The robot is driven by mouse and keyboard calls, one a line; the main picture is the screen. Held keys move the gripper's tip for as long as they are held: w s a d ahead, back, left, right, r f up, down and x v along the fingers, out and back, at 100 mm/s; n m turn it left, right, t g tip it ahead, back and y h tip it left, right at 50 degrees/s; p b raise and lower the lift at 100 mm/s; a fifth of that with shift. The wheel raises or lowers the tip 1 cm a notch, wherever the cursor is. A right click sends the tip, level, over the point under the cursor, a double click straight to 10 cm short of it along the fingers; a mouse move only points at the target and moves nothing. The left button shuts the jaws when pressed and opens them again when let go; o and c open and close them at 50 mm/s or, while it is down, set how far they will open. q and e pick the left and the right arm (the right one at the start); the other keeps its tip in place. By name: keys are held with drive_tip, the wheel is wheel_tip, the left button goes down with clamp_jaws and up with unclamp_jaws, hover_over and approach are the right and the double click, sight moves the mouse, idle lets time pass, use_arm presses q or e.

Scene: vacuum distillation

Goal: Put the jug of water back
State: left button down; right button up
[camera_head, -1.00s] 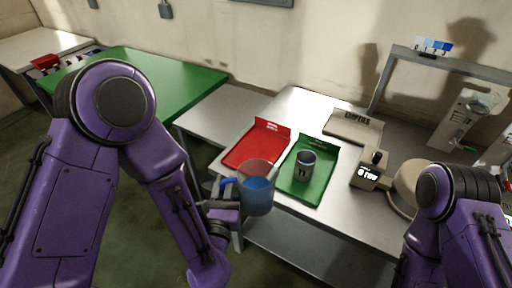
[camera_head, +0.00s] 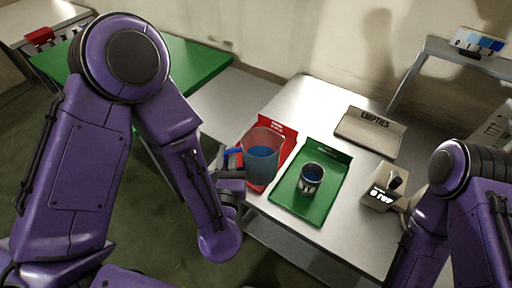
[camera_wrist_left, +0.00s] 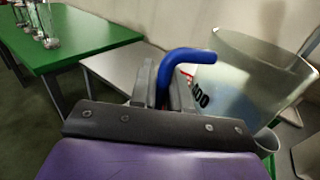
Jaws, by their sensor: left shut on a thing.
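The jug of water (camera_head: 262,160) is a clear beaker with blue liquid and a blue handle, held roughly upright in front of the red tray (camera_head: 283,131) in the head view. My left gripper (camera_head: 232,170) is shut on its blue handle. The left wrist view shows the handle (camera_wrist_left: 192,62) between the fingers (camera_wrist_left: 165,85) and the clear jug wall (camera_wrist_left: 240,85) to the right. The jug hides much of the red tray, and I cannot tell whether its base touches it.
A green tray (camera_head: 333,170) with a cup (camera_head: 311,178) of dark liquid lies right of the jug. A green table (camera_head: 200,65) stands at the back left. The steel tabletop (camera_head: 310,95) is clear behind the trays.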

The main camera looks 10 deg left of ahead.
use_arm(q)
drive_tip(key=w+a+f+b, duration=0.1)
drive_tip(key=w+f, duration=0.3)
drive_tip(key=w+a+f+b, duration=0.1)
drive_tip(key=w+f+b, duration=0.1)
drive_tip(key=w+f, duration=0.2)
drive_tip(key=w+a+f+b, duration=0.2)
drive_tip(key=w+f, duration=0.2)
drive_tip(key=shift+w, duration=0.2)
drive_tip(key=shift+f, duration=0.3)
drive_tip(key=shift+d, duration=0.1)
